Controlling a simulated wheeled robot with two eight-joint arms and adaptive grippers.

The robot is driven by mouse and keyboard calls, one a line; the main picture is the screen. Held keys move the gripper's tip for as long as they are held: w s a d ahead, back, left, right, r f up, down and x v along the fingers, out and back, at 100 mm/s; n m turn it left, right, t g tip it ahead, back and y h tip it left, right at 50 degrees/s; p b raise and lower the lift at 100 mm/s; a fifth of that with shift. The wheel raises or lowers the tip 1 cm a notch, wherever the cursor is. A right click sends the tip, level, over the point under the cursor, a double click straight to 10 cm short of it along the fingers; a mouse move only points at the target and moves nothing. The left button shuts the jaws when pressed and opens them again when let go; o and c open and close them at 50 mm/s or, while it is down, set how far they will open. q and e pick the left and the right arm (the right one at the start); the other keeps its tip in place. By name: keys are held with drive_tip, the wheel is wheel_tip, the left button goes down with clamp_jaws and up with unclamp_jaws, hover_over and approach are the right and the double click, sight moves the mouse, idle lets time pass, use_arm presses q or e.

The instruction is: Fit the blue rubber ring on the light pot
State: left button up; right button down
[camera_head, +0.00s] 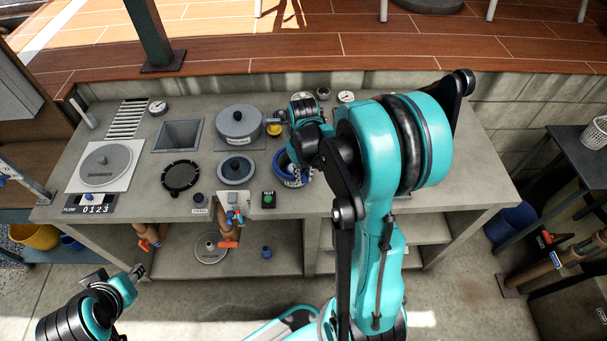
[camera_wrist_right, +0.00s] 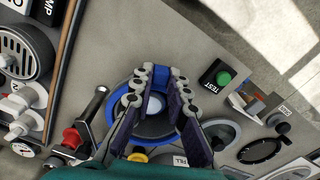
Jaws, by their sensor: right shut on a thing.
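The blue rubber ring (camera_head: 282,160) is near the middle of the counter, partly hidden by my right arm. In the right wrist view the blue ring (camera_wrist_right: 160,73) shows between the fingertips. My right gripper (camera_wrist_right: 160,76) is shut on it. A round fitting with a pale centre (camera_wrist_right: 154,104), apparently the light pot, shows inside the ring's outline between the fingers. I cannot tell whether the ring sits on it or is held above it. My left gripper (camera_head: 138,272) is low at the left, away from the counter; its fingers are too small to read.
A black ring (camera_head: 180,177) and square basin (camera_head: 178,135) lie left.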

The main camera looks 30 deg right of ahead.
drive_tip(key=shift+f+b, duration=0.3)
idle(0.5)
drive_tip(key=c, duration=1.3)
unclamp_jaws()
drive_tip(key=shift+o, duration=0.2)
drive_tip(key=shift+r, duration=0.15)
drive_tip(key=shift+r+p, duration=1.9)
drive_tip(key=shift+r, duration=0.5)
drive_tip(key=shift+r+p, duration=1.5)
drive_tip(key=shift+r, duration=0.5)
